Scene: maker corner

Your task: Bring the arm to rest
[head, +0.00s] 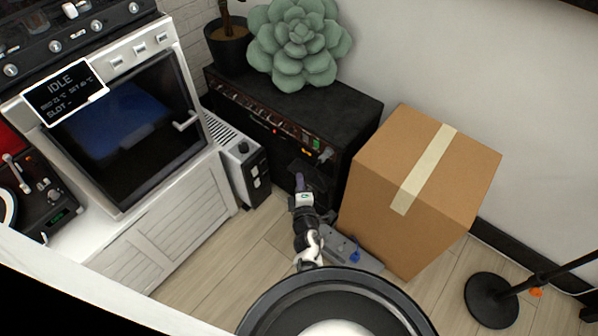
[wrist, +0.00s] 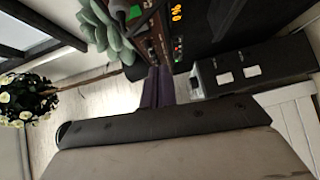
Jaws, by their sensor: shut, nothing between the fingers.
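My gripper (head: 299,180) is in the middle of the head view, at the end of my arm, in front of the black amplifier cabinet (head: 335,110). Its two dark purple fingers (wrist: 159,86) lie side by side in the wrist view, shut with nothing held. The arm reaches out from my body at the bottom of the head view. I cannot tell the exact gap between the fingertips and the cabinet front.
A taped cardboard box (head: 400,230) stands right of the arm, with a grey power strip (head: 343,247) on the floor beside it. A small black-and-white unit (head: 240,160) and a white oven-like machine (head: 125,130) stand left. A round black stand base (head: 491,300) is at lower right.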

